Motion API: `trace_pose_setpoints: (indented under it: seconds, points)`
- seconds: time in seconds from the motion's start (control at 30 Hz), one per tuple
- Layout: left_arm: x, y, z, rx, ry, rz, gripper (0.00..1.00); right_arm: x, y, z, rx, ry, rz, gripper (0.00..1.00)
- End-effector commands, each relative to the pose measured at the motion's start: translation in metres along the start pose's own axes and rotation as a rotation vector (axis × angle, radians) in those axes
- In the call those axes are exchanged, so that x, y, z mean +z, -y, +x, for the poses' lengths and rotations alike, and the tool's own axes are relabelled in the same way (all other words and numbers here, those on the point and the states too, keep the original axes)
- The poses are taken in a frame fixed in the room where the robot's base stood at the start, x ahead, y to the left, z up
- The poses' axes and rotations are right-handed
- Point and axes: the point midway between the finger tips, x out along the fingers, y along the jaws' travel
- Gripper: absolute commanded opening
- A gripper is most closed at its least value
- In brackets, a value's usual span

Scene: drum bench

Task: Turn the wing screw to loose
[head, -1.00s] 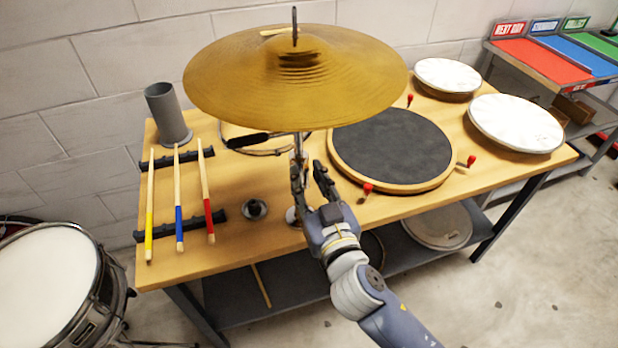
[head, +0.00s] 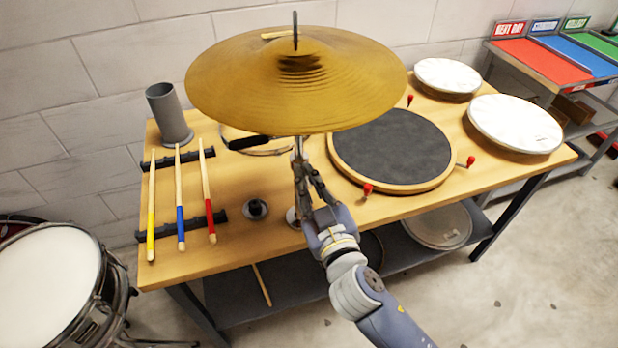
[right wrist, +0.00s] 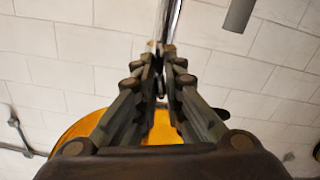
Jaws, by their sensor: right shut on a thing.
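A brass cymbal (head: 250,85) sits on a metal stand (head: 299,148) at the front middle of the bench. My right gripper (head: 303,178) is at the stand's post, below the cymbal, with its fingers closed together. It is shut on the wing screw, which is mostly hidden between the fingertips. In the right wrist view the fingertips (right wrist: 158,62) meet at the lower end of the shiny post (right wrist: 171,22), and part of the yellow cymbal (right wrist: 72,132) shows behind the fingers. My left gripper is not in view.
The wooden bench (head: 245,262) holds several drumsticks on a dark rack (head: 222,215), a grey cup (head: 169,115), a black practice pad (head: 392,150) with red-tipped clamps, and two white drum heads (head: 515,122). A snare drum (head: 45,280) stands at lower left.

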Motion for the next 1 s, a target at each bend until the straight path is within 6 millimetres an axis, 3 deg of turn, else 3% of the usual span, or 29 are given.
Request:
trace_pose_setpoints:
  seconds: [1.0]
  points:
    - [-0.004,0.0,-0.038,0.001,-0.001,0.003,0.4,0.001,0.005,0.0,-0.002,0.001,-0.965,0.0]
